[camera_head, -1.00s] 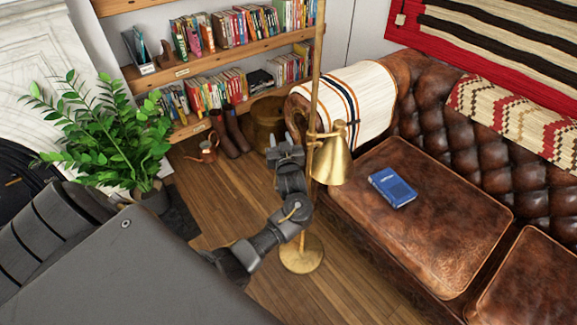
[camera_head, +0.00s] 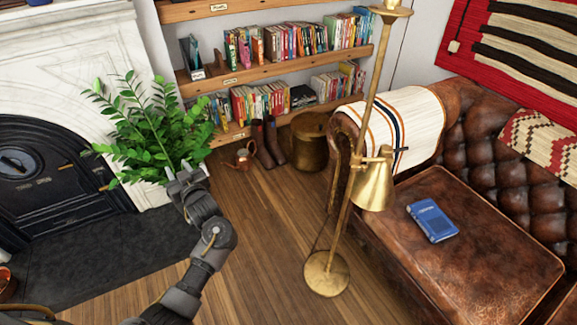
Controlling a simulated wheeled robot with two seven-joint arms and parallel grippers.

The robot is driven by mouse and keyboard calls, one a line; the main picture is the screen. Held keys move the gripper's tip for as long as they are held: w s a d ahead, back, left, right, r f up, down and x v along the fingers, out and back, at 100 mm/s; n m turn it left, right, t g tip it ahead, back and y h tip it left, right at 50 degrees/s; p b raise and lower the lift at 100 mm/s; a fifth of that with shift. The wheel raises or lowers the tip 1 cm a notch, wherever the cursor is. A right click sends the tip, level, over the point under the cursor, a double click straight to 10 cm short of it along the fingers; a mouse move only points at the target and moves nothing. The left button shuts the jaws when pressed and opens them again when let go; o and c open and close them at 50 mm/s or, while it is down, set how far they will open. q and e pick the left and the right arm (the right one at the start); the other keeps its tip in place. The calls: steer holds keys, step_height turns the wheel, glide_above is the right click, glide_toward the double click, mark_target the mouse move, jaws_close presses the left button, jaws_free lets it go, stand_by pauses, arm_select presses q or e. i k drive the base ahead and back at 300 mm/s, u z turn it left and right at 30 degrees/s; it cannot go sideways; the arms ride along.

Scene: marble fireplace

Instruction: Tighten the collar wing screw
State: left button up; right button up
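A brass floor lamp stands beside the sofa, with its pole (camera_head: 366,118) slightly tilted in the picture and its round base (camera_head: 327,273) on the floor. Its bell-shaped shade (camera_head: 375,183) hangs from a collar (camera_head: 363,158) partway up the pole. A small dark piece (camera_head: 401,149) shows just right of the shade's top; I cannot tell if it is the wing screw. My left gripper (camera_head: 186,174) is well left of the lamp, in front of the plant's lower leaves. Its short fingers look apart, with nothing between them. My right gripper is not in view.
A leafy plant (camera_head: 146,128) stands by the fireplace (camera_head: 50,175). A brown leather sofa (camera_head: 455,230) with a blue book (camera_head: 432,220) is right of the lamp. Bookshelves (camera_head: 270,64), boots (camera_head: 268,145) and a brass bin (camera_head: 309,147) are behind. Wooden floor lies clear between my arm and the lamp.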

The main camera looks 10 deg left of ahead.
mark_target(358, 167)
steer(key=u, duration=1.3)
steer(key=k, duration=0.75)
steer(key=z, duration=2.45)
